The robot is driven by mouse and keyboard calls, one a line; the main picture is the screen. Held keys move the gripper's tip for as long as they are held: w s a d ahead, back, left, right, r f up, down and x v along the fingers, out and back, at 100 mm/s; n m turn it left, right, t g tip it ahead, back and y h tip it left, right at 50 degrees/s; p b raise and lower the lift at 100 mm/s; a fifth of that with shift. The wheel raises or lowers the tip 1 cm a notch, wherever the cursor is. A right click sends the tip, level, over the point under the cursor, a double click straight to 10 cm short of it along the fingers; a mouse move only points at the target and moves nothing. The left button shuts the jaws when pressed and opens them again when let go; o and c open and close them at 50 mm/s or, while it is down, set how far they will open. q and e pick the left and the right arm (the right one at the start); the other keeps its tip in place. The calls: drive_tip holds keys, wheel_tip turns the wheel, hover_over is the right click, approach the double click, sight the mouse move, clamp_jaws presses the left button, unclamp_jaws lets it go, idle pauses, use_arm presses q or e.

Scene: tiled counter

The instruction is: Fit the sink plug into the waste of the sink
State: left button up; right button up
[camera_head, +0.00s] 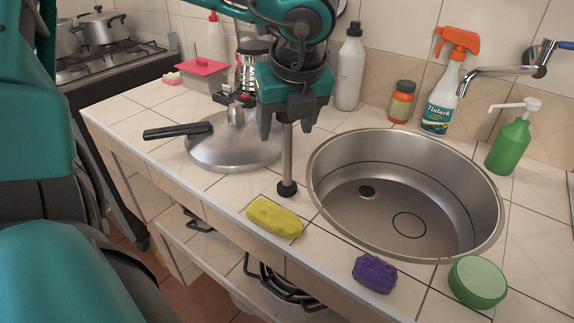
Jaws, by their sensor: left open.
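The sink plug (287,165) looks like a slim metal tube with a black foot. It stands upright on the tiled counter, left of the sink. My left gripper (286,126) points down over it with jaws open, one finger on each side of the tube's upper part. The top of the tube is hidden by the gripper, and I cannot tell whether a finger touches it. The round steel sink (335,200) is set into the counter at right. My right gripper is out of view.
A pressure cooker lid (215,150) with a black handle lies left of the plug. A yellow sponge (274,218), purple soap (374,274) and green round tub (477,282) sit along the front. Bottles and the tap (500,71) stand behind the sink.

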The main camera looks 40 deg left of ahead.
use_arm(q)
drive_tip(key=shift+w+a+f, duration=0.1)
drive_tip(key=shift+a+f, duration=0.05)
drive_tip(key=shift+f, duration=0.3)
clamp_jaws()
idle(0.3)
drive_tip(key=shift+r, duration=0.1)
